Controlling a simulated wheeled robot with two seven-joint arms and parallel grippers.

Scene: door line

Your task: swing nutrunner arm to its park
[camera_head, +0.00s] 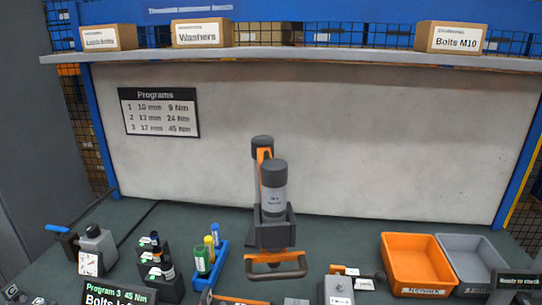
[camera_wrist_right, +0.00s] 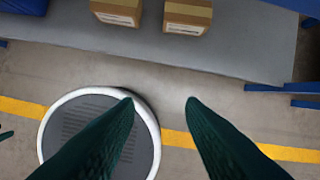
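The nutrunner arm (camera_head: 265,160) stands upright on the bench near the middle of the head view, with orange links and dark grey caps. A grey cylindrical tool body (camera_head: 273,198) sits in a dark holder at its front. An orange and grey loop handle (camera_head: 276,264) sticks out low toward me. I cannot make out a separate park in the frames. My right gripper (camera_wrist_right: 160,104) shows in the right wrist view as two dark green fingers, wide apart and empty, above the floor and away from the nutrunner arm. My left gripper is in no view.
Sockets in a blue rack (camera_head: 210,265) and a dark bottle rack (camera_head: 158,270) stand left of the handle. An orange bin (camera_head: 417,262) and a grey bin (camera_head: 468,258) stand right. Small tools lie in front. In the wrist view, two cartons (camera_wrist_right: 187,16) sit on a grey shelf.

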